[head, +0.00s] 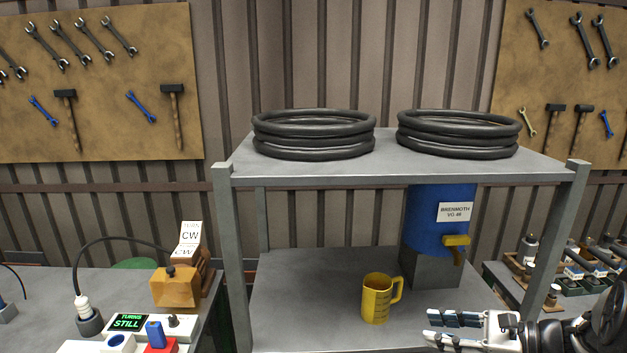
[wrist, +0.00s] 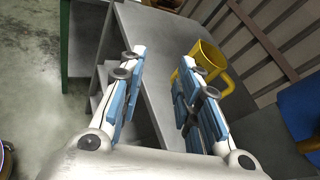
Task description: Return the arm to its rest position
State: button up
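My gripper (head: 440,328) is at the lower right of the head view, pointing left, in front of the shelf. Its fingers are apart with nothing between them, as the wrist view (wrist: 158,88) also shows. A yellow mug (head: 376,299) stands upright on the lower shelf, to the left of my gripper and apart from it. The mug also shows in the wrist view (wrist: 208,57), partly hidden behind one finger. My arm runs off the right edge of the head view.
A grey metal shelf (head: 300,300) carries black hoses (head: 314,134) on top. A blue drum (head: 424,220) with a yellow tap stands on a grey block at the back right. A right bench holds small parts (head: 575,262).

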jog(key=s+a+r+n+g+h, duration=0.3)
jog(key=s+a+n, duration=0.2)
jog(key=s+a, duration=0.2)
jog(key=s+a+r+n+g+h, duration=0.25)
jog(key=s+a+r+n, duration=0.2)
jog(key=s+a, duration=0.25)
jog(key=s+d+n+t+h, duration=0.1)
jog(key=s+n+t+h, duration=0.1)
jog(key=s+n+h, duration=0.5)
jog(key=shift+s+r+n+t, duration=0.35)
jog(key=shift+s+n, duration=1.9)
jog(key=shift+s, duration=1.4)
